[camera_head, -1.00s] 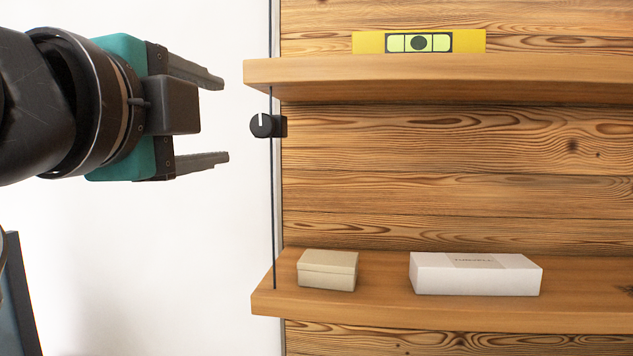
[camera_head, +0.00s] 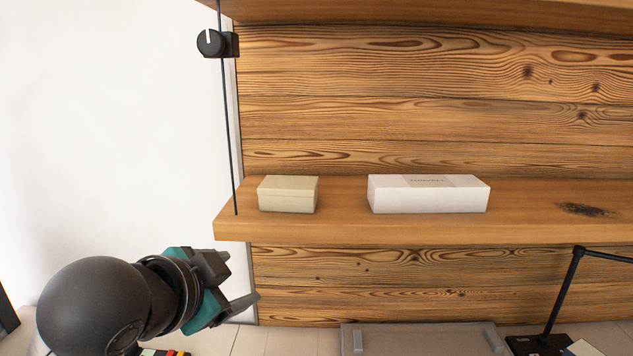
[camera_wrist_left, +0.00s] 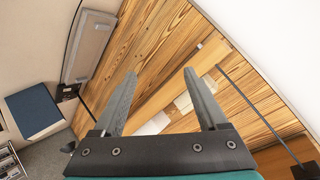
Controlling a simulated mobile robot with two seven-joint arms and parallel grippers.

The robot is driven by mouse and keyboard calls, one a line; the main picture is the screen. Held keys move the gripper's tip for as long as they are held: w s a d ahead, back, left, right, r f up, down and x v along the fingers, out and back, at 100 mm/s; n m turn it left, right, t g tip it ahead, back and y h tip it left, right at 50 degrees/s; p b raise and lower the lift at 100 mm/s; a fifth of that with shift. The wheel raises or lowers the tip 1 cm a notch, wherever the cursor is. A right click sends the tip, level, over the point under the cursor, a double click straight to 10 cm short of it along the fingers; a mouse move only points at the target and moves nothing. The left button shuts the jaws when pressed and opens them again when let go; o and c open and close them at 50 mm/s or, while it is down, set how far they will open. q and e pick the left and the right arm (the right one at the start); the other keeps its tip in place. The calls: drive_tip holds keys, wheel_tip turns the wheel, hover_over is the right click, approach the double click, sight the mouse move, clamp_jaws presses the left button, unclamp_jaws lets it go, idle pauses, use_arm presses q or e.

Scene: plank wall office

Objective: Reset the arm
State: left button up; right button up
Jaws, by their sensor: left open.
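My left gripper (camera_head: 240,280) is at the lower left of the head view, below the lower wooden shelf (camera_head: 330,229) and in front of the white wall. In the left wrist view my left gripper (camera_wrist_left: 160,90) shows two spread fingers with nothing between them that they touch; it is open and empty. The right gripper is in neither view.
A beige box (camera_head: 288,194) and a long white box (camera_head: 428,194) stand on the lower shelf. A black knob (camera_head: 216,43) sits by a thin cable at the shelf's left end. A grey panel (camera_head: 420,341) and a black lamp (camera_head: 562,300) are below.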

use_arm(q)
drive_tip(key=s+a+f+n+g, duration=0.15)
drive_tip(key=s+f, duration=0.25)
drive_tip(key=f, duration=0.4)
drive_tip(key=s+f+n+g, duration=0.2)
drive_tip(key=s+f+n, duration=0.1)
drive_tip(key=f, duration=0.5)
drive_tip(key=s+a+f+n+g+y, duration=0.25)
drive_tip(key=s+f+n+g, duration=0.25)
drive_tip(key=s+f, duration=0.9)
drive_tip(key=s+f+b, duration=0.3)
drive_tip(key=f+b, duration=0.1)
drive_tip(key=f, duration=2.1)
drive_tip(key=s+a+f+g+b, duration=0.2)
drive_tip(key=s+a+f, duration=0.1)
drive_tip(key=s+f, duration=1.2)
drive_tip(key=shift+a+f+m, duration=0.2)
drive_tip(key=shift+f+m, duration=0.25)
drive_tip(key=shift+f, duration=0.15)
